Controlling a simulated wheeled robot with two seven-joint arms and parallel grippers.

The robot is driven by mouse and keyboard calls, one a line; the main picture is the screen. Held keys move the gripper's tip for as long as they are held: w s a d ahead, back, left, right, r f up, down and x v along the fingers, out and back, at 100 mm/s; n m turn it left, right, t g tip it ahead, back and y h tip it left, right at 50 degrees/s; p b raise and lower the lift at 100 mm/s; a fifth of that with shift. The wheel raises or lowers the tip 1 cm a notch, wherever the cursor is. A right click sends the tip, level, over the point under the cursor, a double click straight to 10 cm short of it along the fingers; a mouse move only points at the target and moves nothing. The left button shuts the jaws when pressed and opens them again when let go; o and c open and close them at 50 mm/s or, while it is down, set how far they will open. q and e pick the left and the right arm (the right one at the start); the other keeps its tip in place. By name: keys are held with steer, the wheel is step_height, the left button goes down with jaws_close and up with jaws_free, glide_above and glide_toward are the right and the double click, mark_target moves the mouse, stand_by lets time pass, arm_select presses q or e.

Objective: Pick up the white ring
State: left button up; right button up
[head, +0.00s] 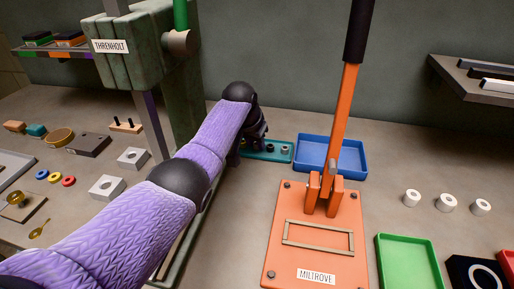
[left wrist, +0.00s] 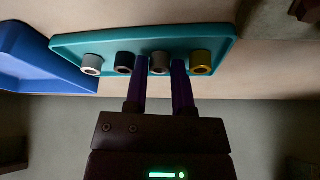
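A teal tray (left wrist: 215,40) holds a row of short rings, and it also shows in the head view (head: 279,158). In the left wrist view the row runs from a grey ring (left wrist: 92,65) through a black ring (left wrist: 124,63) and a pale, whitish ring (left wrist: 160,63) to a gold ring (left wrist: 201,63). My left gripper (left wrist: 161,68) is at this tray, one purple finger on each side of the pale ring. The fingers look open, with little gap; contact is unclear. In the head view my left gripper (head: 254,140) hides part of the row. My right gripper is not in view.
A blue tray (head: 358,163) stands right beside the teal tray. An orange press (head: 277,240) with a tall lever stands in front. Three white rings (head: 446,203) lie at the right, near a green tray (head: 437,282). A green press (head: 185,95) stands left of my arm.

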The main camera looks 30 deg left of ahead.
arm_select(q)
jaws_close()
